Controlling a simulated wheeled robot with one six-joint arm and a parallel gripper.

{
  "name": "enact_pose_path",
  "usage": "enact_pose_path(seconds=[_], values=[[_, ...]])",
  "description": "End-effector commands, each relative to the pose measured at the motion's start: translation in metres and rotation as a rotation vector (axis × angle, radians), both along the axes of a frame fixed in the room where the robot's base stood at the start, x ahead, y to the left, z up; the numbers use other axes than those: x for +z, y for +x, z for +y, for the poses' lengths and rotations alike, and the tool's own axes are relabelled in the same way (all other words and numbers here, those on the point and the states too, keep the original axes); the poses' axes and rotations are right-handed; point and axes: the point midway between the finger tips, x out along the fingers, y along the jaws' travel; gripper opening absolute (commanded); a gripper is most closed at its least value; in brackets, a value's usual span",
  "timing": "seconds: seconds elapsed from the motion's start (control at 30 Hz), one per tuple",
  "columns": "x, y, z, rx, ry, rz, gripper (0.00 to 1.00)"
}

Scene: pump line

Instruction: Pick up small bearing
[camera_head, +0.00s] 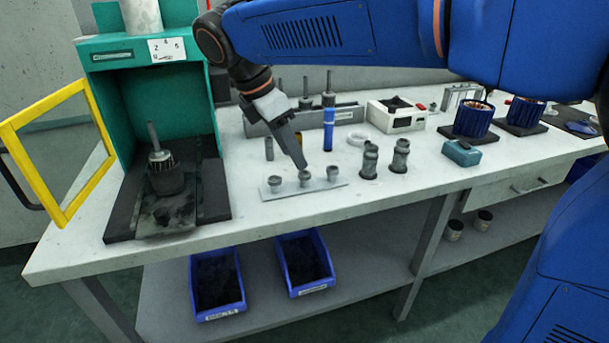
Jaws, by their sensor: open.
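Small grey bearings stand in a row on a light flat strip (318,186) on the white workbench: a left one (274,183), a middle one (305,178) and a right one (332,172). I cannot tell their exact sizes apart. My gripper (301,164) points down from above, its tip just over the middle bearing. From this angle I cannot tell whether it touches that bearing. The jaws are open with nothing seen held between them; the gap between the fingers is hidden.
A green press (107,47) with an open yellow-framed door (57,107) stands at the left. A blue cylinder (329,128) stands behind the strip, and two dark grey pump parts (370,160) (400,156) stand to its right. The bench (250,232) is clear in front. Blue bins (217,283) sit below.

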Motion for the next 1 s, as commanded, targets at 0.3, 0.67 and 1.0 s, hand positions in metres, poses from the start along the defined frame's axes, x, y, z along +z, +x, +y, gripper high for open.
enact_pose_path(seconds=[0.3, 0.67, 1.0], values=[[-0.029, 0.010, -0.014, -0.003, -0.001, 0.001, 0.46], [-0.048, 0.013, -0.020, 0.000, 0.000, -0.001, 0.46], [-0.048, 0.013, -0.020, 0.000, 0.000, -0.001, 0.11]])
